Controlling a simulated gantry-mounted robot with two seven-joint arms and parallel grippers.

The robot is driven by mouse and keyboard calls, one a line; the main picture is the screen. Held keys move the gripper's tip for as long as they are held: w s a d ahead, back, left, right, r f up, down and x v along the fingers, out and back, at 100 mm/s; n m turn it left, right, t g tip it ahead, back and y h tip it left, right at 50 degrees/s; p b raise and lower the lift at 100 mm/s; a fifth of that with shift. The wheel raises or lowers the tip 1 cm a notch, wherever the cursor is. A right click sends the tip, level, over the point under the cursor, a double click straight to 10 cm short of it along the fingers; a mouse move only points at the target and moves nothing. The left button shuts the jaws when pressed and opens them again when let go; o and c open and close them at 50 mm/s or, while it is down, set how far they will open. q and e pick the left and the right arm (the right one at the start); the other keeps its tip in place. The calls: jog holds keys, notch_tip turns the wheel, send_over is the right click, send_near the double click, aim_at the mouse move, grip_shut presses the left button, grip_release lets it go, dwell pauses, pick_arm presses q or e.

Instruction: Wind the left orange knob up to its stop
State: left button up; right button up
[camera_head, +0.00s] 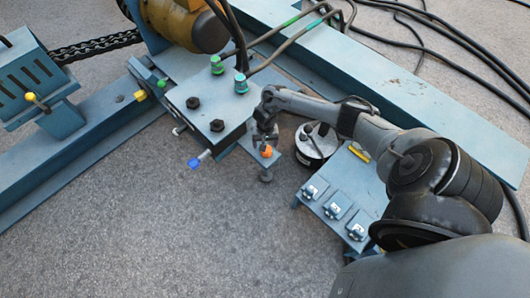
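One orange knob (266,152) shows on the narrow blue plate at the front of the machine, near the middle of the view. No second orange knob is visible. My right gripper (265,138) reaches in from the right and points down just above or at this knob. Its fingers are small and dark here, and I cannot tell whether they touch the knob or how far apart they are. My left gripper is not in view.
A blue-tipped lever (199,159) sticks out left of the knob. A round black-and-white unit (316,146) and a blue switch panel (340,200) stand to the right. Cables (300,25) run behind. The grey floor (170,240) at the front left is clear.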

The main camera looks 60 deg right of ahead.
aim_at(267, 152)
jog(key=f+b, duration=0.2)
jog(key=f, duration=0.1)
jog(key=f+b, duration=0.1)
jog(key=f, duration=0.1)
jog(key=shift+s+d+f, duration=0.25)
jog(key=shift+s+d, duration=0.05)
jog(key=shift+d, duration=0.1)
jog(key=shift+a+f+b, duration=0.1)
jog(key=shift+f+b, duration=0.15)
jog(key=shift+b, duration=0.2)
jog(key=shift+w+a+f, duration=0.15)
jog(key=shift+w+f, duration=0.05)
jog(key=shift+s, duration=0.1)
